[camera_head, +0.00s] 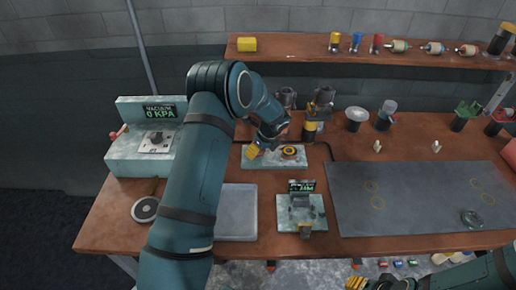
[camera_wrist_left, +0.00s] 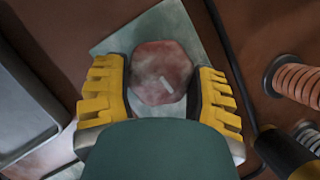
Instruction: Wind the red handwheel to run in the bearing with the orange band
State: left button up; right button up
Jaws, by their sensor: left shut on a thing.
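My left gripper (camera_head: 258,150) reaches down from above onto the left part of a pale plate (camera_head: 262,163) at the middle of the bench. In the left wrist view its yellow fingers are on both sides of the worn red handwheel (camera_wrist_left: 163,72), which has a white mark on its face. The gripper is shut on the handwheel. In the head view my arm and hand hide the wheel. Beside the hand on the plate sits a dark round part with an orange-yellow ring (camera_head: 293,152), probably the bearing. My right gripper (camera_head: 369,284) is low at the bottom edge, partly cut off.
A small gauge stand (camera_head: 302,212) is in front of the plate. A vacuum box (camera_head: 140,160) stands at the left, a grey tray (camera_head: 238,212) near the front. A dark mat (camera_head: 410,200) covers the right. Tools and a cable stand behind the plate, under a shelf (camera_head: 370,57).

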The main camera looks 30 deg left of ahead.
pick_arm(q)
jog(key=shift+s, duration=0.1)
dwell(0.3)
jog(key=o, duration=1.3)
jog(key=shift+c, duration=0.2)
jog(key=v, duration=1.2)
jog(key=shift+f, duration=0.1)
